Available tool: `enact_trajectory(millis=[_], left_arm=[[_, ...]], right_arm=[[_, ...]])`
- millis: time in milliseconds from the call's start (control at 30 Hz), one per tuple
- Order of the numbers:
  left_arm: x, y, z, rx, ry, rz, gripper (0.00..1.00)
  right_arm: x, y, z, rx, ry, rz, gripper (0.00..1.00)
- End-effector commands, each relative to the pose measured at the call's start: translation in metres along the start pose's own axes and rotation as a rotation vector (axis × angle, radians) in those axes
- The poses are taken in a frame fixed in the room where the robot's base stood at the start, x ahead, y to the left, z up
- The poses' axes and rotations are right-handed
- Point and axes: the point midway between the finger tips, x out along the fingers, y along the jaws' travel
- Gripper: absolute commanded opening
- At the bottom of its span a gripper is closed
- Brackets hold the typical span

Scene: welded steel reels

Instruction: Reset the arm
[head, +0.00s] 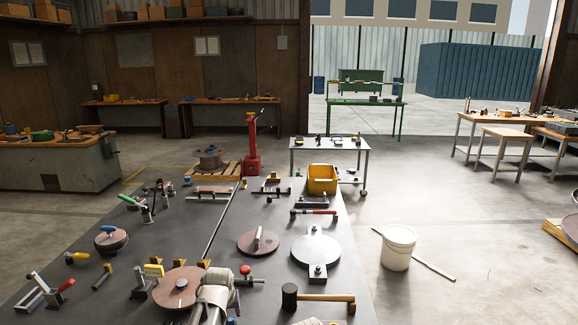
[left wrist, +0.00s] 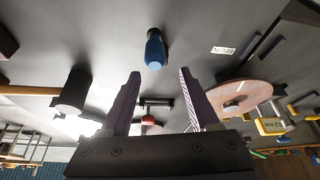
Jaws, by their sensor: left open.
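My left gripper (head: 216,298) hangs low over the near part of the dark work table (head: 160,235). Its pale body hides part of the table, and its fingertips are not clear in the head view. In the left wrist view the left gripper (left wrist: 158,76) has its two fingers wide apart with nothing between them. A blue-handled tool (left wrist: 155,50) lies on the table beyond the tips. A red-knobbed clamp (head: 246,272) stands just right of the gripper. The right gripper is not in view.
A reel disc (head: 178,288) lies left of the gripper, with a yellow clamp block (head: 153,271) beside it. A mallet (head: 325,297) lies to the right. Further back are a brown disc (head: 250,243), a grey disc (head: 316,248) and a yellow bin (head: 322,180). A white bucket (head: 397,250) stands on the floor.

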Motion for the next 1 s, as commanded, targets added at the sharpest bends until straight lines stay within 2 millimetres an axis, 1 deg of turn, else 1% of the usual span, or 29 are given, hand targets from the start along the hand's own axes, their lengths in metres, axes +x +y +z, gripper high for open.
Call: enact_trajectory(millis=[33,200,467,567,667,700,767,800,867,900,1000], left_arm=[[-0.008,0.0,-0.003,0.0,0.0,0.0,0.62],[-0.017,0.0,-0.007,0.0,-0.001,-0.001,0.62],[-0.016,-0.001,-0.006,0.0,-0.001,-0.001,0.62],[-0.018,0.004,0.002,0.014,-0.012,0.0,0.62],[-0.027,0.023,0.034,0.075,-0.062,0.004,0.62],[-0.033,0.033,0.054,0.111,-0.093,0.006,0.62],[-0.043,0.048,0.086,0.177,-0.147,0.007,0.62],[-0.051,0.057,0.108,0.22,-0.183,0.007,0.62],[-0.061,0.067,0.139,0.285,-0.236,0.005,0.62],[-0.068,0.072,0.159,0.325,-0.269,0.003,0.62],[-0.084,0.08,0.199,0.412,-0.339,-0.002,0.62]], right_arm=[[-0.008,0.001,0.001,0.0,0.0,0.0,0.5],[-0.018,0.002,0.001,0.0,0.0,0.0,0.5],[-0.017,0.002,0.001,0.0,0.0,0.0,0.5],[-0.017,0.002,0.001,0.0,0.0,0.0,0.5],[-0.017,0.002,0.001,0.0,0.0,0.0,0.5],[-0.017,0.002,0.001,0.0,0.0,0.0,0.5],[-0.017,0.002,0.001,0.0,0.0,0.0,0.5],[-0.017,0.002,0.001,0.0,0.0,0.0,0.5],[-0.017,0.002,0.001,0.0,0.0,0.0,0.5],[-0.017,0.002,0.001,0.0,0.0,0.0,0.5],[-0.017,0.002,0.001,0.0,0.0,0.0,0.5]])
